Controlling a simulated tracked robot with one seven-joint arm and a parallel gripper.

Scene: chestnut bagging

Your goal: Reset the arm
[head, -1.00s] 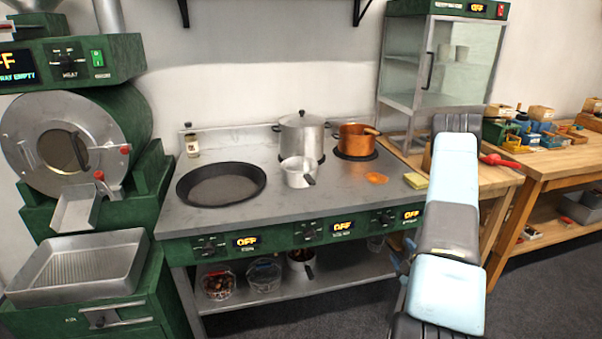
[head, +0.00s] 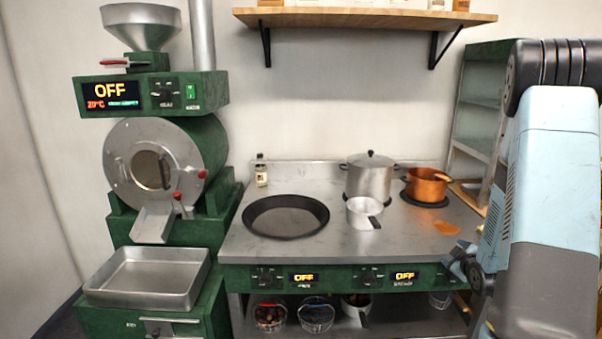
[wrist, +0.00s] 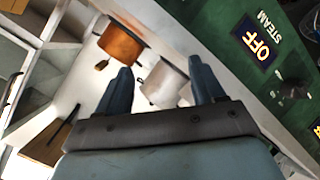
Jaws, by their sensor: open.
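My gripper (wrist: 160,92) is open and empty in the wrist view, its two blue-grey fingers spread apart. Beyond the fingers, the wrist view shows the copper pot (wrist: 121,43) and a silver pot (wrist: 163,84). In the head view my light-blue arm fills the right side. The gripper (head: 462,270) shows only partly there, low beside the arm, near the stove's right front edge. It touches nothing that I can make out.
The stove (head: 290,250) bears a black pan (head: 286,216), a lidded pot (head: 369,178), a small saucepan (head: 362,213) and the copper pot (head: 427,185). A green roaster (head: 203,145) stands left, with a metal tray (head: 150,278) below.

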